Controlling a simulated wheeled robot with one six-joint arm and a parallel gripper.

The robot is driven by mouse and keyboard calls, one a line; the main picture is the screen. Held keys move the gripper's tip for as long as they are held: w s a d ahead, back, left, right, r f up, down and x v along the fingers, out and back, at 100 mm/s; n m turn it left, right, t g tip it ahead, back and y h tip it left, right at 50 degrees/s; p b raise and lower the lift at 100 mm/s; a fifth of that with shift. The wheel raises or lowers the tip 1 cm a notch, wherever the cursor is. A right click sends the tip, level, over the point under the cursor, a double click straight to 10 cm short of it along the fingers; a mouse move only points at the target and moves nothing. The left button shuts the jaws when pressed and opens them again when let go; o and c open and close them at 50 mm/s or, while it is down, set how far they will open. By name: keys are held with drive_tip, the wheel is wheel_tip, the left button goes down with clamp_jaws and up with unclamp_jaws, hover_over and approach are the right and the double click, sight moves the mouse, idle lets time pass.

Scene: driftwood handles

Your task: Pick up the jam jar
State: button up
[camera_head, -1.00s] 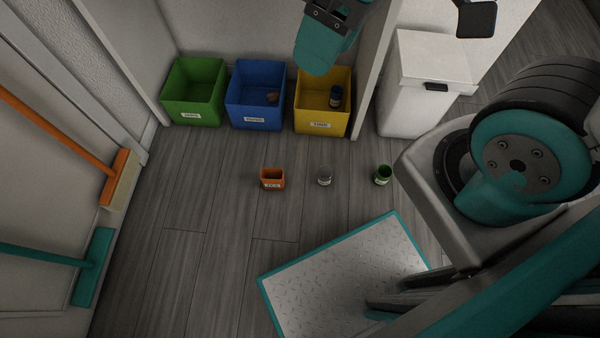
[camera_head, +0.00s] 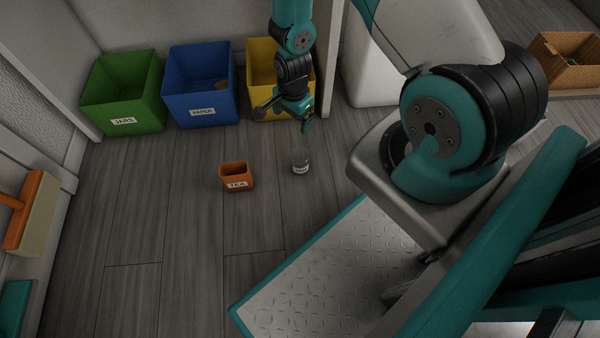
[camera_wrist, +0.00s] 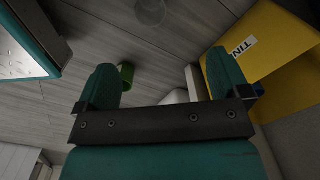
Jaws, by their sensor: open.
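A small clear jar with a pale label (camera_head: 301,162), which looks like the jam jar, stands on the floor right of the orange tea box. Its label is too small to read. A round glassy shape, likely the same jar (camera_wrist: 150,10), shows at the top edge of the wrist view. My gripper (camera_head: 286,116) is open and empty above the floor, in front of the yellow bin and a little behind and left of the jar. In the wrist view my gripper's (camera_wrist: 160,66) two teal fingers are wide apart with nothing between them held.
The orange tea box (camera_head: 237,177) stands left of the jar. Green (camera_head: 124,92), blue (camera_head: 201,85) and yellow (camera_head: 264,62) bins line the wall. A green tin (camera_wrist: 127,74) stands on the floor. A brown crate (camera_head: 566,62) is far right. Floor at front left is clear.

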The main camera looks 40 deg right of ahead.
wheel_tip(320, 180, down, 5)
drive_tip(key=s+d+m, duration=0.1)
drive_tip(key=b, duration=0.8)
approach(301, 158)
drive_tip(key=shift+s+a+f, duration=0.25)
drive_tip(key=shift+s+a, duration=0.05)
drive_tip(key=shift+a, duration=0.25)
drive_tip(key=shift+s+a+f, duration=0.25)
drive_tip(key=shift+s+a, duration=0.05)
drive_tip(key=shift+a, duration=0.25)
drive_tip(key=f+b, duration=0.4)
drive_tip(key=f, duration=0.1)
drive_tip(key=shift+s+d+f, duration=0.1)
drive_tip(key=shift+s+f, duration=0.1)
drive_tip(key=shift+s, duration=0.05)
drive_tip(key=shift+r, duration=0.1)
drive_tip(key=c, duration=1.1)
wheel_tip(301, 158, up, 20)
drive_tip(key=p, duration=1.1)
